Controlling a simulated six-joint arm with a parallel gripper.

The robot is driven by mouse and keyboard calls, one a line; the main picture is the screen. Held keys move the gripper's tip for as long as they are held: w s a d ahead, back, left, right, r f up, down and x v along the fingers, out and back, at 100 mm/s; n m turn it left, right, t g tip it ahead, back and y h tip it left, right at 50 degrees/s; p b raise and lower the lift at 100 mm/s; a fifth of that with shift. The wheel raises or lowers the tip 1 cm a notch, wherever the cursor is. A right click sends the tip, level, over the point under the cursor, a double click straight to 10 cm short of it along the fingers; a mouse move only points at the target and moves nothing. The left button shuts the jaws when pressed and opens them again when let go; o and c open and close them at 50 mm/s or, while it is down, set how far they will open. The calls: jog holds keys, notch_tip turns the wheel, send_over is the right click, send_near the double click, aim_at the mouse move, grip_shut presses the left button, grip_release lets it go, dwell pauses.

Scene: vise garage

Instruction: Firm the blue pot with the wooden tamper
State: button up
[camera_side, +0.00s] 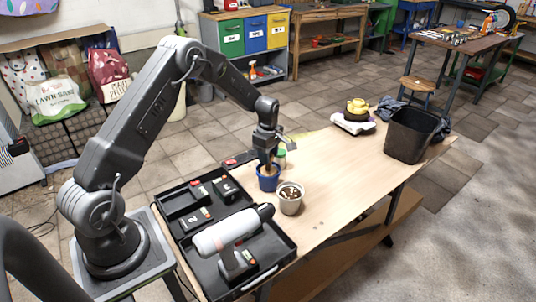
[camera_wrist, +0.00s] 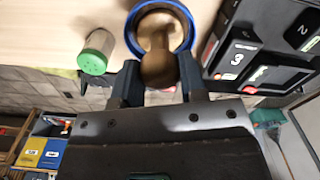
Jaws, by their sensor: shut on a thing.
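The blue pot (camera_side: 268,184) stands on the wooden table, and its round rim (camera_wrist: 188,22) shows at the top of the wrist view. My gripper (camera_side: 268,157) is right above it, pointing down. In the wrist view, my gripper (camera_wrist: 160,80) is shut on the wooden tamper (camera_wrist: 158,68), one finger on each side of its rounded top. The tamper runs down from the fingers into the pot's mouth. Its lower end lies within the rim; whether it presses on the soil I cannot tell.
A pale pot with speckled contents (camera_side: 291,198) stands close to the right. A green-capped shaker (camera_wrist: 94,54) is beside the blue pot. A black tray (camera_side: 268,262) with batteries and a tool lies at the left. A black bin (camera_side: 408,135) stands at the far end. Mid-table is clear.

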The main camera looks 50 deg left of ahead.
jog(key=shift+r, duration=3.5)
jog(key=shift+r, duration=0.1)
jog(key=shift+r, duration=2.9)
